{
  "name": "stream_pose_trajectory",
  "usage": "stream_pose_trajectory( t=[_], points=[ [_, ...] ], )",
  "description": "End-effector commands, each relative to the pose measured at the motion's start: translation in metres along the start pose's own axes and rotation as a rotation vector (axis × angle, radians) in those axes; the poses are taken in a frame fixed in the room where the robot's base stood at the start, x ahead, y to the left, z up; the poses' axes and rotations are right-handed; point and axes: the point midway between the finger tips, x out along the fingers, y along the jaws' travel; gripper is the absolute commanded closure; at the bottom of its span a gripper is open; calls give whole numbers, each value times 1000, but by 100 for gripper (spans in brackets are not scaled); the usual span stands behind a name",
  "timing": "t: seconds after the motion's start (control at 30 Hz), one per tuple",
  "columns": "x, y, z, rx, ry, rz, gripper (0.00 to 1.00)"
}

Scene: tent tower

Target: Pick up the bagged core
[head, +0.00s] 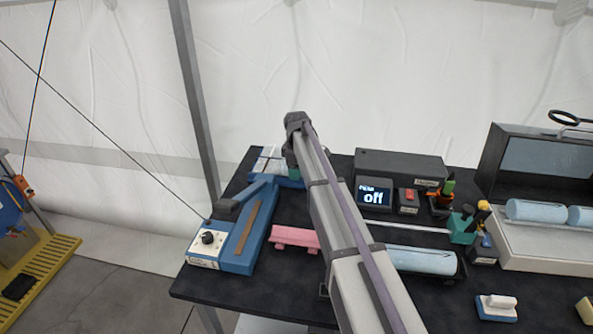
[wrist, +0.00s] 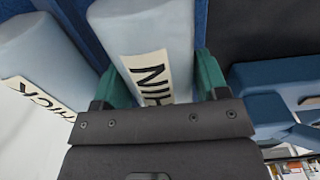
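In the wrist view, my gripper (wrist: 157,82) has its two green fingers spread apart. A pale grey-blue piece (wrist: 140,28) with a partly legible cream label lies between or just beyond them; I see no clear contact. A similar piece (wrist: 38,55), its label reading "HICK", lies to the left. In the head view, my gripper is mostly hidden behind my arm, at the back left of the bench. A light blue cylinder (head: 425,261) lies in a dark cradle, partly behind my arm. Two more cylinders (head: 527,209) (head: 580,216) lie at the right. I cannot tell which piece is the bagged core.
A blue device with a knob (head: 207,238) stands on the dark bench's left end. A pink holder (head: 296,240) is beside it. A display reading "off" (head: 374,195), a black box (head: 400,168) and a pale tray (head: 545,248) are to the right.

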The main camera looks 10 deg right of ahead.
Motion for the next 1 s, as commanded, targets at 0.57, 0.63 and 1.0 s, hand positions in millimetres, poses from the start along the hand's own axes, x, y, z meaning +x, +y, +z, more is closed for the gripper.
stream_pose_trajectory(
  t=[0.57, 0.63, 1.0],
  points=[
    [0, 0, 0, 0, 0, 0, 71],
    [-3, 0, 0, 0, 0, 0, 71],
    [-80, 0, 0, 0, 0, 0, 71]
  ],
)
